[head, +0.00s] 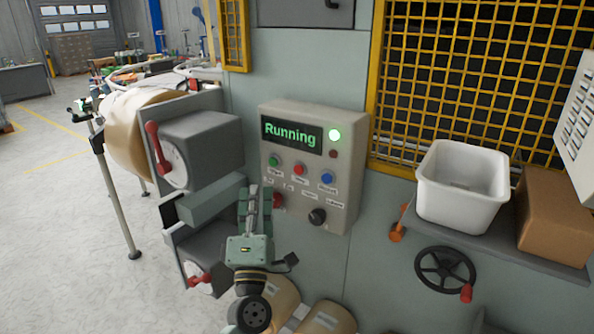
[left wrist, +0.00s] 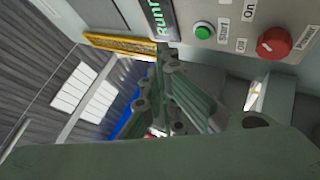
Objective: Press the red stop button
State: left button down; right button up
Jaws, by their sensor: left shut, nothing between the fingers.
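The red stop button (head: 299,168) sits in the middle of a row of three on the beige control panel (head: 345,185), between a green button (head: 273,161) and a blue button (head: 327,177). Its small label is blurred. My left gripper (head: 254,190) is shut and empty, in front of the panel's lower left edge, below and left of the red button. It covers part of a red knob (head: 279,199). In the left wrist view the green Start button (left wrist: 203,32) and red Power knob (left wrist: 273,42) show beyond the fingers; the stop button does not show there.
A black knob (head: 317,216) sticks out lower on the panel. Grey boxes with red levers (head: 154,140) stand left. A white bin (head: 462,190) and a handwheel (head: 445,270) are right.

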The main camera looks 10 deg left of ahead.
aim_at(299, 170)
pick_arm(q)
jog(key=w+d+b, duration=0.3)
jog(key=w+b, duration=0.1)
jog(key=w, duration=0.4)
jog(key=shift+w, duration=0.2)
dwell(1.0)
jog(key=shift+w+d, duration=0.1)
jog(key=shift+w, duration=0.05)
jog(key=shift+w+d, duration=0.1)
jog(key=shift+w, duration=0.15)
jog(key=shift+w+d+b, duration=0.15)
jog(key=shift+w+b, duration=0.25)
jog(key=shift+b, duration=0.2)
dwell(0.8)
jog(key=shift+s, duration=0.15)
jog(key=shift+s+a+p, duration=0.3)
jog(key=shift+s+p, duration=0.2)
jog(key=shift+s, duration=0.2)
